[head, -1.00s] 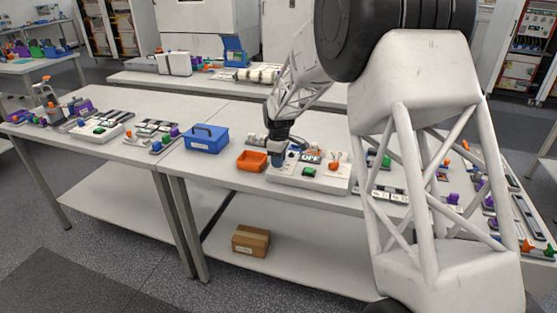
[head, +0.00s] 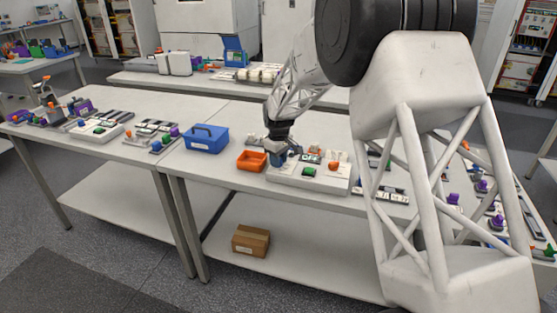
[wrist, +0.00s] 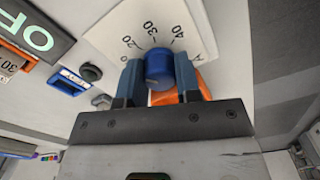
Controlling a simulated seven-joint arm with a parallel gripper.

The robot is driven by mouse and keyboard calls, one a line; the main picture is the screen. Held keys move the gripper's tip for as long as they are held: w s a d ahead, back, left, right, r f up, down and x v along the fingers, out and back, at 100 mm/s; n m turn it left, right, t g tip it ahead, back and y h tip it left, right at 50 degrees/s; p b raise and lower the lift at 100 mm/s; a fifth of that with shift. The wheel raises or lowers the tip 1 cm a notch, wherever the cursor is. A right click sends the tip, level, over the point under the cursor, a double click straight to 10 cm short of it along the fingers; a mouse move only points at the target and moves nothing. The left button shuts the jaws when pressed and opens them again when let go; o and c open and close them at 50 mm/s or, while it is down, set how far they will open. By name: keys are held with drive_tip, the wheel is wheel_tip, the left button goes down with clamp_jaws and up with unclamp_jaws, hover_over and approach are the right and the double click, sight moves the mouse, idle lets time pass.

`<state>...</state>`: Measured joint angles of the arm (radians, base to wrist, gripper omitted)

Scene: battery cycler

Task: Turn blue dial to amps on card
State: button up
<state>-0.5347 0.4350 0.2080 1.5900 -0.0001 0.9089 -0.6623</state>
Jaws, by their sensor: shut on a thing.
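The blue dial (wrist: 158,66) sits in front of a white card (wrist: 125,25) marked 0, 20, 30, 40 and A around it. My gripper (wrist: 157,72) is shut on the dial, one blue-grey finger on each side. The dial's pointer mark is not clear, so I cannot tell which number it faces. In the head view my gripper (head: 278,157) is low over the left end of the white panel (head: 312,184), and its fingers mostly hide the dial.
A display with green letters (wrist: 35,35) and a dark round knob (wrist: 91,72) lie left of the dial in the wrist view. An orange part (wrist: 203,86) is close by the right finger. An orange bin (head: 252,160) and blue box (head: 206,139) stand left of the panel.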

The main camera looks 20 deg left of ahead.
drive_tip(key=shift+m, duration=1.8)
drive_tip(key=o, duration=0.9)
drive_tip(key=shift+o, duration=0.2)
drive_tip(key=shift+r, duration=0.1)
drive_tip(key=shift+r, duration=3.85)
drive_tip(key=shift+d, duration=0.1)
